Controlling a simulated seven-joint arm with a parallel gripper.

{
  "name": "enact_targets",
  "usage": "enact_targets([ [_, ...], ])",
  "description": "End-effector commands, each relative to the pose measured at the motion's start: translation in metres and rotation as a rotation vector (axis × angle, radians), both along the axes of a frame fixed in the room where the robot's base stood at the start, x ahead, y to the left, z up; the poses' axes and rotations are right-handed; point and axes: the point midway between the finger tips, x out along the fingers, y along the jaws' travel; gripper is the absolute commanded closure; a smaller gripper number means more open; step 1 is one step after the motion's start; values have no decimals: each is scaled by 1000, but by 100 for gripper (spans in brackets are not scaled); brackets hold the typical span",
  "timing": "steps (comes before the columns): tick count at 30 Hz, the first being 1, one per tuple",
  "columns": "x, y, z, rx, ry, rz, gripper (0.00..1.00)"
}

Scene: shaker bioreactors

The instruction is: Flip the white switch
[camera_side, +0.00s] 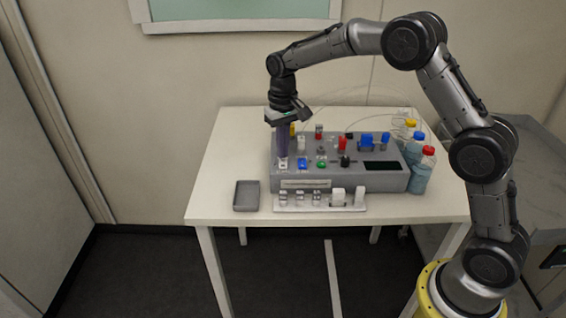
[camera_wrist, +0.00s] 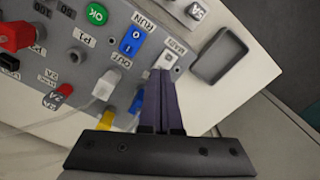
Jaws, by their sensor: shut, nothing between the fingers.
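The white switch (camera_side: 283,164) is at the front left corner of the grey control box (camera_side: 283,184). In the wrist view the white switch (camera_wrist: 168,57) shows just beyond my fingertips, next to a small printed label. My gripper (camera_side: 283,153) points down over that corner, with its purple fingers together and empty. In the wrist view my gripper (camera_wrist: 161,72) has its tips right at the switch; they partly cover it, and I cannot tell whether they touch it.
A blue rocker switch (camera_wrist: 131,40) and a green button (camera_wrist: 97,14) are close by. Connectors with yellow (camera_wrist: 107,115) and white (camera_wrist: 105,87) bodies stand near the fingers. An empty grey tray (camera_side: 247,196), a rack of small parts (camera_side: 320,209) and capped bottles (camera_side: 421,173) surround the box.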

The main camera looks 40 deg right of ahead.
Motion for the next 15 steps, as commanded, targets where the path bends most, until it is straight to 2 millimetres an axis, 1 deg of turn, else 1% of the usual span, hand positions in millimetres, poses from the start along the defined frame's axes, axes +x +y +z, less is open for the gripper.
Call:
enact_targets([
  [15, 0, 0, -8, 1, 2, 0, 100],
])
